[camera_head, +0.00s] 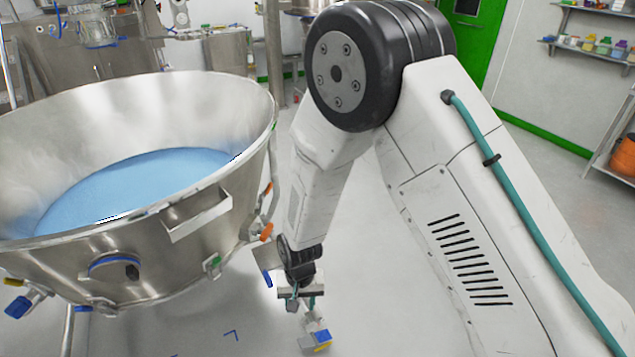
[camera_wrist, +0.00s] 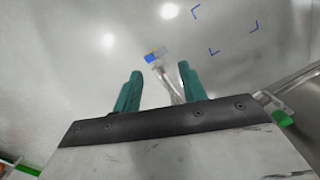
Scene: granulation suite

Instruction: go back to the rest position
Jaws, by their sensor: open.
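My arm is bent in front of the head camera, with its forearm reaching down beside a large steel bowl. My gripper (camera_head: 309,302) hangs low to the right of the bowl. In the wrist view my gripper (camera_wrist: 158,88) shows two teal fingers spread apart with nothing between them gripped.
The steel bowl (camera_head: 208,130) holding blue powder (camera_head: 140,185) fills the left, with a handle and clamps jutting from its side. Blue corner marks (camera_wrist: 228,32) lie on the pale floor. Shelves (camera_head: 590,48) and an orange container (camera_head: 624,158) stand at the right. Floor right of my arm looks clear.

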